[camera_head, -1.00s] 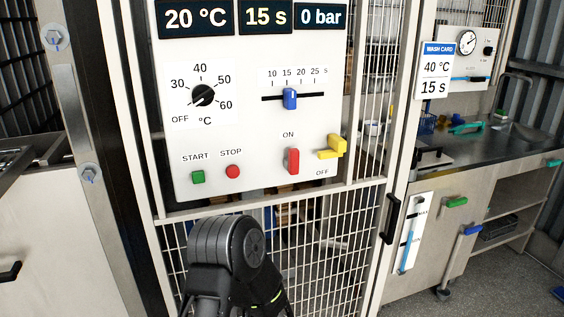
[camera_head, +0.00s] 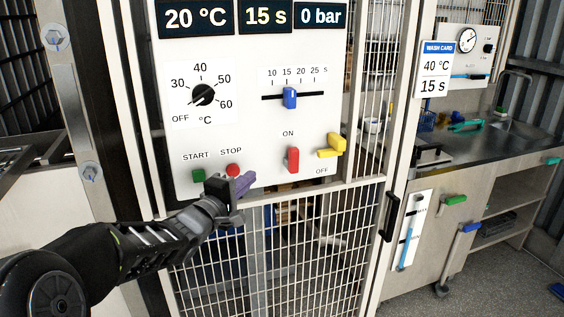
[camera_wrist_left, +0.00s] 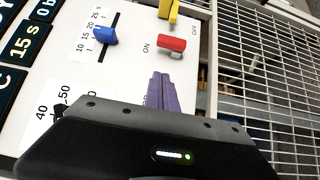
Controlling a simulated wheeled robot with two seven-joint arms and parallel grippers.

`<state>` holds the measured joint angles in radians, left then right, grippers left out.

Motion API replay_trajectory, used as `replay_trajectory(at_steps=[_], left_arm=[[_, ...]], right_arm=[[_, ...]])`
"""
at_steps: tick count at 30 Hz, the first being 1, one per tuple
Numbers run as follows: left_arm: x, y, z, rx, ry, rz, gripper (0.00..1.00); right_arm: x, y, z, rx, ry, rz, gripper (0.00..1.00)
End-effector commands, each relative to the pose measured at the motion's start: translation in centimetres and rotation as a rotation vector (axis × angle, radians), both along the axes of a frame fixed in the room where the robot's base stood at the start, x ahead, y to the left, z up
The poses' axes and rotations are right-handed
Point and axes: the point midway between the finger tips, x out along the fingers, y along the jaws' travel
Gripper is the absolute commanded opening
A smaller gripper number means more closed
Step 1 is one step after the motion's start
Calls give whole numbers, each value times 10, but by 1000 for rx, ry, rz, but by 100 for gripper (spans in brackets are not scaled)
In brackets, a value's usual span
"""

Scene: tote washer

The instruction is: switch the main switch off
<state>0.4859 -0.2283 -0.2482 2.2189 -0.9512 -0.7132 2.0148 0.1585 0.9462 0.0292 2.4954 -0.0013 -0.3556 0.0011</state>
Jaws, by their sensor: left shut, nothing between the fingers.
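The red switch handle (camera_head: 293,160) stands upright on the white panel, below the word ON; OFF is printed to its lower right. It also shows in the left wrist view (camera_wrist_left: 171,43). A yellow lever (camera_head: 331,146) sticks out right of it, above OFF, and shows in the left wrist view (camera_wrist_left: 169,11). My left gripper (camera_head: 244,184) has purple fingers, shut and empty. It is in front of the panel's lower edge, left of and below the red handle and apart from it. In the left wrist view the fingers (camera_wrist_left: 164,92) point toward the red handle. My right gripper is not in view.
A green START button (camera_head: 198,176) and red STOP button (camera_head: 233,170) are close to my left gripper. A black dial (camera_head: 204,95) and blue slider (camera_head: 290,98) sit higher. Wire mesh (camera_head: 310,240) lies below the panel. A sink counter (camera_head: 470,150) stands at right.

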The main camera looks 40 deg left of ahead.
Motion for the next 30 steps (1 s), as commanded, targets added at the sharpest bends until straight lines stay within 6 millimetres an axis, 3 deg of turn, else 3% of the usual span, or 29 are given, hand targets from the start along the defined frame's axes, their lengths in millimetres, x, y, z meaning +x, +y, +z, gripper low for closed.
replay_trajectory(at_steps=[5, 11, 23, 30], left_arm=[[4, 0, -1, 1, 2, -1, 0], [23, 3, -1, 0, 3, -2, 0], [100, 17, 0, -1, 4, -2, 0], [127, -2, 0, 0, 2, -3, 0]], right_arm=[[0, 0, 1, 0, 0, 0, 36], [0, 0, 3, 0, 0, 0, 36], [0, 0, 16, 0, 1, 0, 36], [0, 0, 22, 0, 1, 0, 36]])
